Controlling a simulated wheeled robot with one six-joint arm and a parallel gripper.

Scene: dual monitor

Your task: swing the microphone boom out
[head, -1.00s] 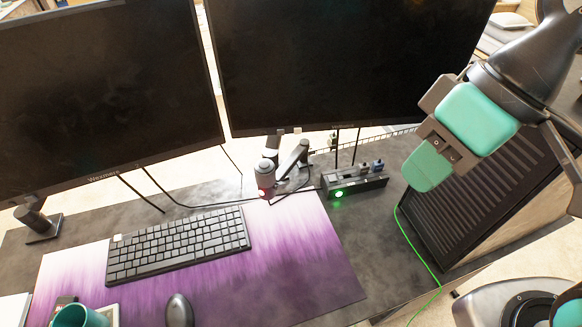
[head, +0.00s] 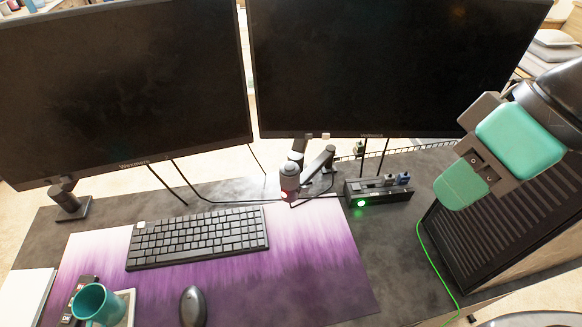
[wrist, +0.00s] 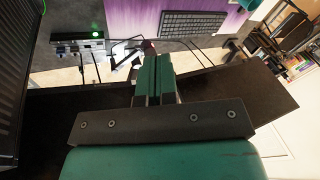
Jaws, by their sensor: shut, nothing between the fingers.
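The microphone boom (head: 316,161) is a small dark jointed arm folded at the back of the desk, below the gap between the two monitors. Its grey microphone head (head: 290,178) has a red light and hangs near the mat's back edge. In the wrist view the boom shows only in part beyond my fingers, beside the red light. My gripper (head: 463,186) is shut and empty, with green fingers, at the right of the head view above the dark ribbed case. It is well apart from the boom. The fingers (wrist: 154,78) also show in the wrist view.
Two large monitors (head: 120,85) (head: 370,65) stand behind the boom. A black hub (head: 378,192) with a green light sits right of it. A keyboard (head: 197,238), mouse (head: 193,306) and teal mug (head: 98,303) are in front. A ribbed case (head: 490,240) stands at right.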

